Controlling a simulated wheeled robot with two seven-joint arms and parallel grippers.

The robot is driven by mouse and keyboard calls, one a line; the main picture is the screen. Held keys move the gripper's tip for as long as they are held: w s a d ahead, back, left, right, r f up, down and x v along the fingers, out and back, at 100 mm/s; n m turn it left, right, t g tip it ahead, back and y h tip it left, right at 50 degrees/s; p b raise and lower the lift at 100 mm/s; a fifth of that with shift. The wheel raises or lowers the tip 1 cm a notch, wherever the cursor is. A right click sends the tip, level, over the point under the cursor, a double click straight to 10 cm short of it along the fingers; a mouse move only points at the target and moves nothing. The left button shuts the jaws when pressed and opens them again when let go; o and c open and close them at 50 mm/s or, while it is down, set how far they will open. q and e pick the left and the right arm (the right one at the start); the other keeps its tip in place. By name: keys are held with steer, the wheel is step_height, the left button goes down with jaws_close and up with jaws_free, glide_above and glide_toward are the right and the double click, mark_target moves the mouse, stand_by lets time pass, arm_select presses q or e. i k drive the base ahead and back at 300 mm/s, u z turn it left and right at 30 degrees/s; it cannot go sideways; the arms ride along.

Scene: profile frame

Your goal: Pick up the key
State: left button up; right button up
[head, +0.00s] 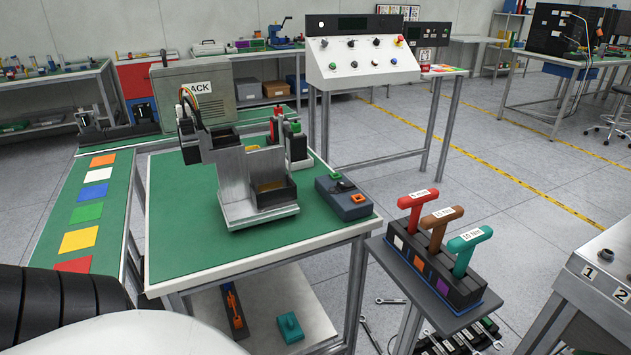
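Three T-handled keys stand upright in a dark block (462,297) on a small side stand at the right. The red key (417,199) is farthest back, the brown key (441,217) is in the middle, and the teal key (469,240) is nearest. Each has a white size label on its handle; the teal one seems to read 10 mm. Their lower shafts are hidden in the block. The task does not say which key is meant. Neither of my grippers is in view.
A green-topped bench (180,235) left of the stand carries a metal fixture (245,175) and a dark blue button box (343,198). A grey cabinet marked 1 and 2 (607,270) stands close right of the keys. Wrenches (391,301) lie low by the stand.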

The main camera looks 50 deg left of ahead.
mark_target(415, 200)
steer(key=u, duration=1.35)
